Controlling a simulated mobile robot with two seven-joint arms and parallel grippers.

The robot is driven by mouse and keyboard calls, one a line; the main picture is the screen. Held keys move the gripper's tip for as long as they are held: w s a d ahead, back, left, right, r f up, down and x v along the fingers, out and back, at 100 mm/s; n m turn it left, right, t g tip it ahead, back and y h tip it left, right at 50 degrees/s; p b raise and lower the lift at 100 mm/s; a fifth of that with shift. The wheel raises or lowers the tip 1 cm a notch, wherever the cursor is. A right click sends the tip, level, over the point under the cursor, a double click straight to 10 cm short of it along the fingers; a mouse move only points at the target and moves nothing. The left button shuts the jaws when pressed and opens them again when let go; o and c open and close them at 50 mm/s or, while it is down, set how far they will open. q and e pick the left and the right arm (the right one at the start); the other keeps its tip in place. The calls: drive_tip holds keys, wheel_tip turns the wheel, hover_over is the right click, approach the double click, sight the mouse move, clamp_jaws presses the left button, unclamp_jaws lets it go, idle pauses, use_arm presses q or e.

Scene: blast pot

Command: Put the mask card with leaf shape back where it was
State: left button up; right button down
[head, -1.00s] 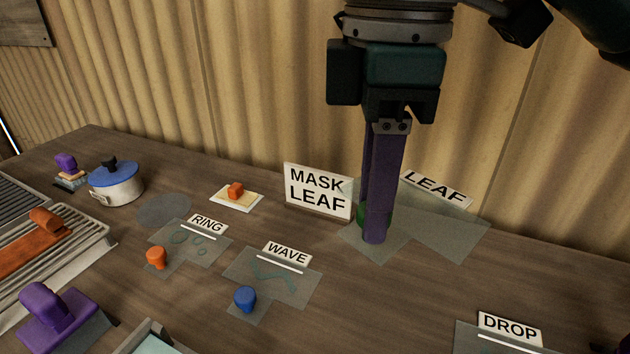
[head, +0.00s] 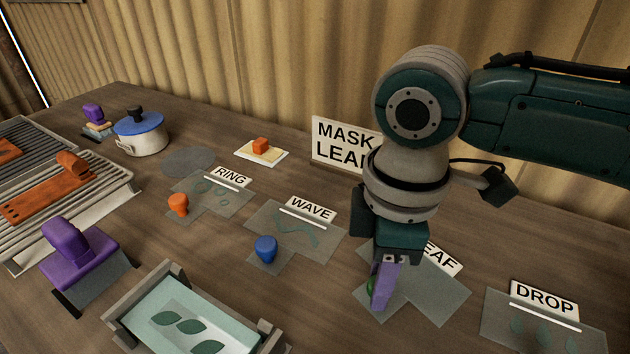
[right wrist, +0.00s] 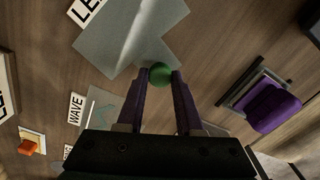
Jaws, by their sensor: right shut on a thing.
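The leaf mask card (head: 432,298) is a clear greenish sheet with a white LEAF label, partly hidden by my right arm in the head view. It is between the WAVE and DROP cards, with its label toward the wall. My right gripper (head: 384,288) is shut on its green knob at the near left corner. The right wrist view shows the knob (right wrist: 160,73) between the two purple fingertips and the sheet (right wrist: 125,38) beyond. I cannot tell whether the sheet touches the table. No leaf cut-out shows clearly on it. My left gripper is out of view.
The WAVE card (head: 296,238) lies left of the leaf card, the DROP card (head: 545,328) right. The MASK LEAF sign (head: 338,147) stands behind by the wall. A frame (head: 147,301) with dark leaf shapes is at the front left, near a purple-handled tool (head: 75,255).

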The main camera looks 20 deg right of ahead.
drive_tip(key=shift+f, duration=0.2)
drive_tip(key=c, duration=0.6)
unclamp_jaws()
drive_tip(key=shift+o, duration=0.2)
drive_tip(key=shift+r, duration=0.1)
wheel_tip(320, 180, up, 12)
drive_tip(key=p, duration=0.3)
drive_tip(key=s+a+f+m+t+y, duration=0.2)
drive_tip(key=s+a+f+m+y, duration=0.15)
drive_tip(key=s+a, duration=0.35)
drive_tip(key=s+d+f+m+t+h, duration=0.1)
drive_tip(key=s+d+m+h, duration=0.2)
drive_tip(key=s+d+m, duration=0.4)
drive_tip(key=shift+s+d+f+t+b, duration=0.2)
drive_tip(key=shift+d+f+t+b, duration=0.15)
drive_tip(key=shift+d, duration=0.8)
